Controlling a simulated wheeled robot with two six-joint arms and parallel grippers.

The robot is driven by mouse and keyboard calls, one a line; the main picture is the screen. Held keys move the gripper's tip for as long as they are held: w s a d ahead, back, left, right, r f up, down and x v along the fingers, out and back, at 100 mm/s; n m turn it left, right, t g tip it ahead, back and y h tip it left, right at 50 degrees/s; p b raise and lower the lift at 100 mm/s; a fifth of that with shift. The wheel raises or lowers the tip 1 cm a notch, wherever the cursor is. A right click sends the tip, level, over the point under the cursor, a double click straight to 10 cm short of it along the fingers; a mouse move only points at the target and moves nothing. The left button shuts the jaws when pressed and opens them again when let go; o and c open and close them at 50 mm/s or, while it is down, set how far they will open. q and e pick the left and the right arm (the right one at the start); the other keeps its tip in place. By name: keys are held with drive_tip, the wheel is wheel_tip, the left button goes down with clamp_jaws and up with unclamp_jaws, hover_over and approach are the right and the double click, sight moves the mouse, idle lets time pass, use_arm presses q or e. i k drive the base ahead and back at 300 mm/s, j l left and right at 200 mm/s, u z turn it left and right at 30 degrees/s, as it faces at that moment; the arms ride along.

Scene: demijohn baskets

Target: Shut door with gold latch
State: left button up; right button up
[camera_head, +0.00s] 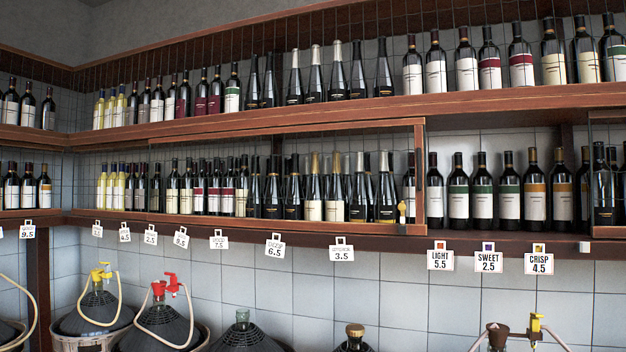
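A wood-framed sliding door (420,175) with see-through panes stands in front of the lower bottle shelf, left of the right end. A gold latch (402,211) sits low near its right edge. Right of this edge is an uncovered stretch of shelf with several wine bottles (508,193) in plain view. A second framed panel (591,180) begins beyond that stretch at the far right, and no gold latch is visible on it. Neither of my grippers is in view.
An upper shelf (330,113) holds several bottles. White price tags (440,261) hang below the lower shelf board (330,238). Demijohns in baskets (95,315), some with red or yellow taps, stand along the bottom. The tiled wall (400,290) between is bare.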

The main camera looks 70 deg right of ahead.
sight(420, 228)
drive_tip(key=z, duration=1.9)
